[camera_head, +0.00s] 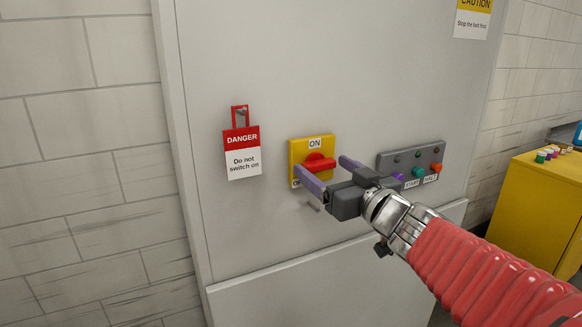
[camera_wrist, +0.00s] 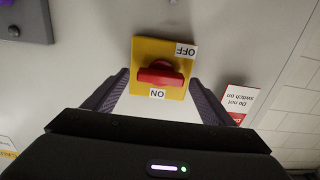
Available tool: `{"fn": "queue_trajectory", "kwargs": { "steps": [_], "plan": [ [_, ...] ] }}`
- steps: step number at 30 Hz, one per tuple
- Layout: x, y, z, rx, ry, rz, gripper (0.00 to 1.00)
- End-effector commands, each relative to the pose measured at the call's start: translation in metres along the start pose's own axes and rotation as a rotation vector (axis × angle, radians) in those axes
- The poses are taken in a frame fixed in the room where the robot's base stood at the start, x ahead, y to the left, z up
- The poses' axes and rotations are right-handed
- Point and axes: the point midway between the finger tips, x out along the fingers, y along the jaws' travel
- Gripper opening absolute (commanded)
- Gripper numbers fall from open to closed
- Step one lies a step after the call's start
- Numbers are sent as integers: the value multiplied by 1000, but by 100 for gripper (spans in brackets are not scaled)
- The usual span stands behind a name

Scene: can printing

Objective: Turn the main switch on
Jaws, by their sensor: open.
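The main switch is a red rotary knob (camera_head: 320,163) on a yellow plate (camera_head: 297,148), on the grey cabinet front. The plate is labelled ON at its top and OFF at its lower left, partly hidden by a finger. In the wrist view the picture is inverted, and the red knob (camera_wrist: 160,74) lies crosswise, roughly level, above the ON label. My gripper (camera_head: 322,167) is open in front of the switch, one finger towards each side of it. In the wrist view the fingers of my gripper (camera_wrist: 160,80) stand left and right of the plate, with nothing between them touching the knob visibly.
A red-and-white DANGER "Do not switch on" tag (camera_head: 242,153) hangs on a hook left of the switch. A grey button panel (camera_head: 408,158) with START and HALT labels is to the right. A yellow cabinet (camera_head: 535,210) stands far right.

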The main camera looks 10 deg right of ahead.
Motion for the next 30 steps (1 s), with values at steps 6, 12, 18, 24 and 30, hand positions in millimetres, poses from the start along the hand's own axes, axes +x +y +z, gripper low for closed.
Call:
{"fn": "queue_trajectory", "kwargs": {
  "steps": [6,12,18,24,30],
  "plan": [
    [10,-1,0,0,0,-1,77],
    [11,-1,0,0,0,-1,77],
    [10,0,0,0,1,-1,67],
    [10,0,0,0,1,-1,53],
    [10,0,0,0,1,0,39]
  ]
}}
